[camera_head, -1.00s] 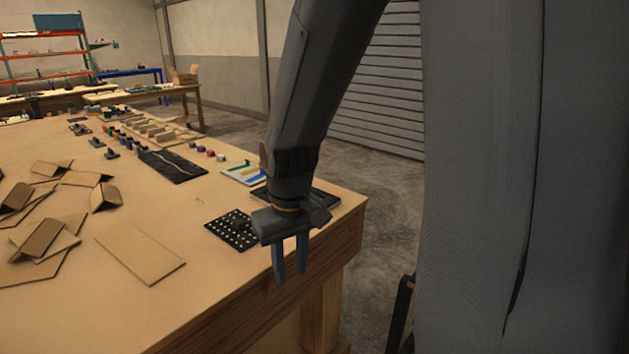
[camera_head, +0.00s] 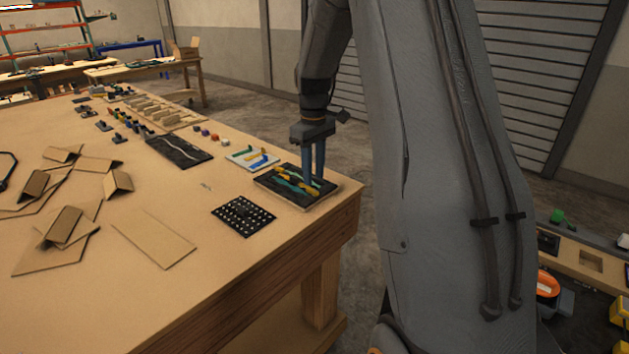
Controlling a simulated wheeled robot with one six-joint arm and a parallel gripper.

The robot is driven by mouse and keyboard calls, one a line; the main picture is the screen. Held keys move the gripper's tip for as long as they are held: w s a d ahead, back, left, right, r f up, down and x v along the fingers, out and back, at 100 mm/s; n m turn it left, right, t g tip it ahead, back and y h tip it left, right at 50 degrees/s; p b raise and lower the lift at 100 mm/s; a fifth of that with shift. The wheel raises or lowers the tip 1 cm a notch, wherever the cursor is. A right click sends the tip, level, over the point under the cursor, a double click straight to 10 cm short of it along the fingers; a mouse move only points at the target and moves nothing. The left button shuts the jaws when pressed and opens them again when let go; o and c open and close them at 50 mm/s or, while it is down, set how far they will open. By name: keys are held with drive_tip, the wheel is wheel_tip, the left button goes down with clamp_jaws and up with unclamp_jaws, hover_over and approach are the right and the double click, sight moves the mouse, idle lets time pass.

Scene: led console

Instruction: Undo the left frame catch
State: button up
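I cannot make out a catch that is clearly the left frame catch. A dark framed panel (camera_head: 280,192) with yellow and teal strips lies at the near right corner of the table. My gripper (camera_head: 314,181) points down at the panel's back right part, with its two blue fingers a little apart and nothing seen between them. I cannot tell whether the fingertips touch the panel. The fingers hide a small part of it.
A black dotted board (camera_head: 243,216) lies left of the panel, and a white sheet with coloured strips (camera_head: 252,158) behind it. Folded cardboard pieces (camera_head: 75,225) cover the table's left. The front of the table is clear. A green block (camera_head: 557,216) stands at the far right.

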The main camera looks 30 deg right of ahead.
sight(313, 190)
drive_tip(key=shift+f+p, duration=0.5)
drive_tip(key=shift+f, duration=1.5)
clamp_jaws()
